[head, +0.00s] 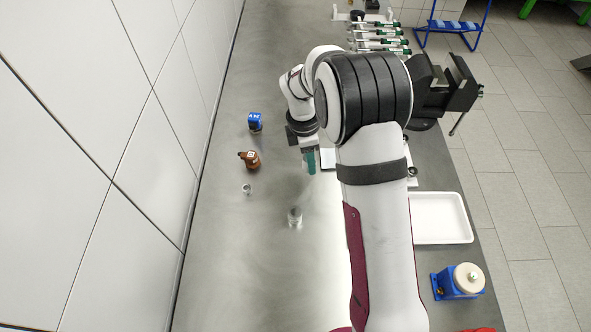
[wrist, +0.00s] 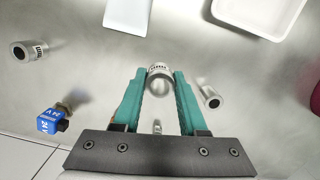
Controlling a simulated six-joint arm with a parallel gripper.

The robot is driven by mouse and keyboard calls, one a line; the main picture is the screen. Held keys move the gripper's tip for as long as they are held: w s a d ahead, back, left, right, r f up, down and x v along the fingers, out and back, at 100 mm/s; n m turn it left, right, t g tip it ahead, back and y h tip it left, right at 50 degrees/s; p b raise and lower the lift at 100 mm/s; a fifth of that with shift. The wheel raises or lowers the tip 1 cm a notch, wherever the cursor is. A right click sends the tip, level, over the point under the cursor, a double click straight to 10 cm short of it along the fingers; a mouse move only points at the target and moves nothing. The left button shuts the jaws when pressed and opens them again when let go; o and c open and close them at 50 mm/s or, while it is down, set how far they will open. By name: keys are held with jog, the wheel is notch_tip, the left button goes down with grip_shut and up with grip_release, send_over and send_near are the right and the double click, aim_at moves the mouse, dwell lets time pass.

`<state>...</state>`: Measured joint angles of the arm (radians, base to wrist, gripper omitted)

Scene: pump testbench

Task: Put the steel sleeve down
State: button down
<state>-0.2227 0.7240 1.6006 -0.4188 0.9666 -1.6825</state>
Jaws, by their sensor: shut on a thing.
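My gripper (wrist: 158,82) has teal fingers shut on a steel sleeve (wrist: 159,70). The sleeve is a short shiny cylinder with dark markings around its upper rim, held between the fingertips over the grey steel bench. In the head view, my gripper (head: 310,166) points down over the middle of the bench, left of my forearm. I cannot make out the held sleeve there, nor clearly tell the gap between it and the bench.
A metal cylinder (head: 295,217) stands nearer the camera. A brown part (head: 250,160), a small metal piece (head: 247,189) and a blue coil (head: 255,122) are at left. Another marked cylinder (wrist: 27,51) shows in the wrist view. A white tray (head: 441,217) is right; the near-left bench is clear.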

aim_at(297, 178)
jog(key=a+f, duration=0.1)
jog(key=w+a+f, duration=0.1)
jog(key=a, duration=0.1)
notch_tip(297, 178, down, 4)
jog(key=shift+a+f, duration=0.1)
jog(key=shift+a, duration=0.05)
jog(key=shift+f, duration=0.1)
jog(key=shift+c, duration=2.3)
grip_release()
